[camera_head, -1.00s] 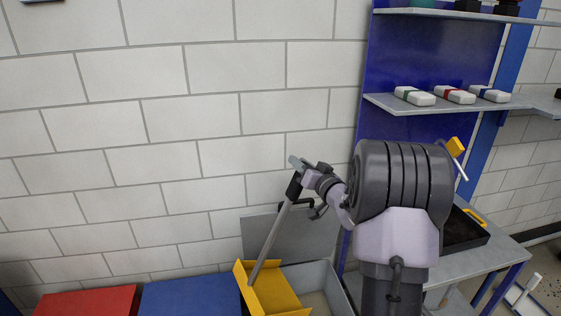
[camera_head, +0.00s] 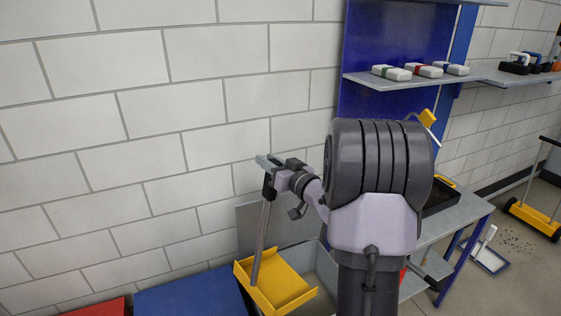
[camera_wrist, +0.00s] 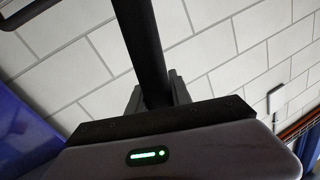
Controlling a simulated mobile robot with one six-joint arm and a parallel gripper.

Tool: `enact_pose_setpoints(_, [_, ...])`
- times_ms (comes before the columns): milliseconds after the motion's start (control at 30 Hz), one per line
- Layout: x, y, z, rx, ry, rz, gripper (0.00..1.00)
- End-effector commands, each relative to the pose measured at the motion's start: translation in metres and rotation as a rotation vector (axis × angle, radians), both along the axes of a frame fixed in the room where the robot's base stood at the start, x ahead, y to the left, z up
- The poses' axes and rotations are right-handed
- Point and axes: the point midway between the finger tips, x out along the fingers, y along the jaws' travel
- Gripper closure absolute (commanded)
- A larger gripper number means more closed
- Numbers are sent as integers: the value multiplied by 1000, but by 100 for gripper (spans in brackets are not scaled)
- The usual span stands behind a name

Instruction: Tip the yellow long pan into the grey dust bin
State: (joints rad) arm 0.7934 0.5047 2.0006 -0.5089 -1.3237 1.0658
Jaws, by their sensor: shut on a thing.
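The yellow long pan (camera_head: 283,285) hangs low in the head view on its long grey handle (camera_head: 262,235), which stands nearly upright with a slight lean. My gripper (camera_head: 270,182) is shut on the upper part of this handle; the wrist view shows the dark handle (camera_wrist: 145,50) between the jaws. The grey dust bin (camera_head: 322,262) stands behind and right of the pan, with its lid (camera_head: 248,218) raised against the wall. The pan overlaps the bin's left part in the picture. My arm hides the bin's right side, and I cannot see its contents.
A blue bin (camera_head: 190,292) and a red one (camera_head: 100,308) stand to the left. A grey table (camera_head: 462,215) with a dark tray (camera_head: 440,200) is at right, below a shelf (camera_head: 400,83). A blue-edged pan (camera_head: 485,258) lies on the floor near scattered bits.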

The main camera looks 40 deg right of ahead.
Motion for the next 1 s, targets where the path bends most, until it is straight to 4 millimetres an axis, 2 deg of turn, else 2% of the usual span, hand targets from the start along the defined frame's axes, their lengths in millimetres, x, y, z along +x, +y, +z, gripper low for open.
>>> enact_pose_setpoints(700, [3, 118, 4, -217, 5, 3, 100])
enact_pose_setpoints(800, [4, 129, 5, -239, 5, 1, 100])
enact_pose_setpoints(1000, [4, 139, 5, -260, 7, -1, 100])
